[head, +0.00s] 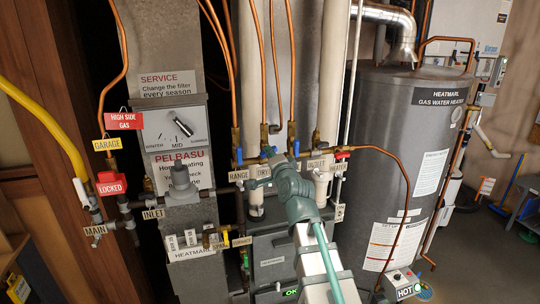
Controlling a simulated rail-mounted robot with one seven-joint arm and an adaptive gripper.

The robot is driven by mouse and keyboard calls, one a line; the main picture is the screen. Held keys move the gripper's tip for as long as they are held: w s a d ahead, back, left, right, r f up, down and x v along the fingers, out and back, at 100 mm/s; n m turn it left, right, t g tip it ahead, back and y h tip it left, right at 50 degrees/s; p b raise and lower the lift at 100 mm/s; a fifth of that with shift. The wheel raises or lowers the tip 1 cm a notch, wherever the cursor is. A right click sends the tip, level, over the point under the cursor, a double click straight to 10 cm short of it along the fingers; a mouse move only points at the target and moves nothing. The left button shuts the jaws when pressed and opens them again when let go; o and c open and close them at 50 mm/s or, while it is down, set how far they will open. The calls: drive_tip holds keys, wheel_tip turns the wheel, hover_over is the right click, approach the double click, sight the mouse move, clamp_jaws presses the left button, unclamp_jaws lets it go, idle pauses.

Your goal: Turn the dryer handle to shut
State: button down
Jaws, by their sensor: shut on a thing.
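The dryer valve sits on the gas manifold under the copper pipes, beside a tag (263,172) reading "DRY…". Its blue handle (267,151) shows just above my gripper. My teal gripper (272,165) reaches up to this valve from the lower right and is shut on the dryer handle. The fingertips are small and partly hidden by the wrist, so the exact grip and handle angle are hard to tell.
Other blue handles are close by, at the range valve (238,156) and to the right (296,148). A red handle (342,155) is further right. A grey water heater (412,170) stands right; the furnace panel (172,125) is left. Copper pipes crowd the area above.

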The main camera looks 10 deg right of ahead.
drive_tip(key=shift+p, duration=0.3)
drive_tip(key=m+p, duration=0.1)
drive_tip(key=m, duration=0.3)
drive_tip(key=c, duration=1)
unclamp_jaws()
drive_tip(key=shift+c, duration=0.2)
drive_tip(key=s, duration=0.7)
drive_tip(key=shift+d, duration=0.35)
